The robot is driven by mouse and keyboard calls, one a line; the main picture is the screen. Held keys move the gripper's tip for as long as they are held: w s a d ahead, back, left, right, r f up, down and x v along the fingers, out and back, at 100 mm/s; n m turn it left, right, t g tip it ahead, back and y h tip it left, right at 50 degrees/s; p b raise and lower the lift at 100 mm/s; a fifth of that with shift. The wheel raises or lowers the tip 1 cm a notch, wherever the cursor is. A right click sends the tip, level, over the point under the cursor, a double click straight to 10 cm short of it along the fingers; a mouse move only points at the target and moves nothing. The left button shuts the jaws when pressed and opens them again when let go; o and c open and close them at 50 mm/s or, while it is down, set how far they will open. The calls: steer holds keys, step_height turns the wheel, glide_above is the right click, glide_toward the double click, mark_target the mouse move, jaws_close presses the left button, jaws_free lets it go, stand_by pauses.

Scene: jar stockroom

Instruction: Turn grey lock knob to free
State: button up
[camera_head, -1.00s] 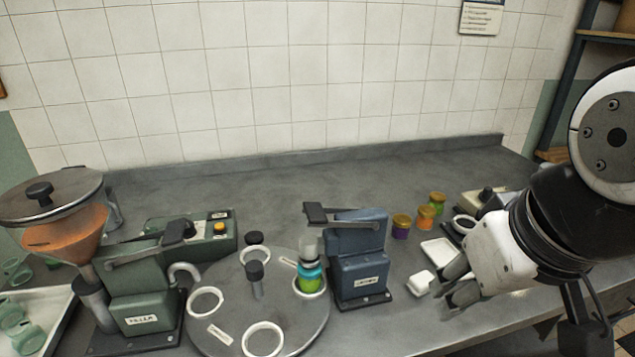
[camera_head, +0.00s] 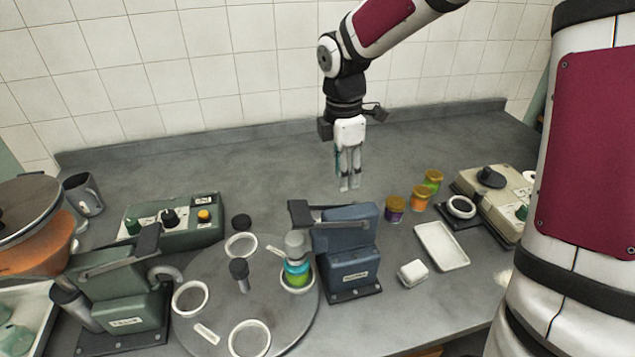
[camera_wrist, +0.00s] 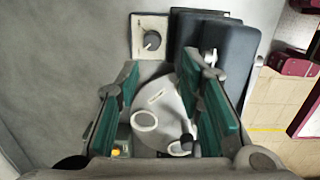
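The grey lock knob (camera_wrist: 151,40) shows in the wrist view on a pale plate, with a light mark on its face. The plate lies beside the dark blue capping machine (camera_wrist: 215,48). In the head view this machine (camera_head: 347,252) stands at the turntable's right side, and I cannot make out the knob there. My gripper (camera_head: 349,187) points down above the counter behind the machine. In the wrist view my gripper (camera_wrist: 163,72) has its teal-padded fingers apart with nothing between them. The knob lies beyond the fingertips, not touched.
The round turntable (camera_head: 215,335) carries white rings and a green jar (camera_head: 297,279) under the capping machine. A green filler machine (camera_head: 120,300) and a green control box (camera_head: 185,232) stand left. Small jars (camera_head: 394,208) and a white tray (camera_head: 441,246) stand right. The counter behind is clear.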

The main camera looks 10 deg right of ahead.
steer(key=shift+n+y, duration=0.4)
steer(key=shift+n, duration=0.4)
steer(key=f, duration=0.5)
steer(key=w+f, duration=0.1)
steer(key=f, duration=0.9)
steer(key=shift+w+a+f, duration=0.15)
steer(key=shift+w+f, duration=0.1)
steer(key=shift+w, duration=0.1)
jaws_close()
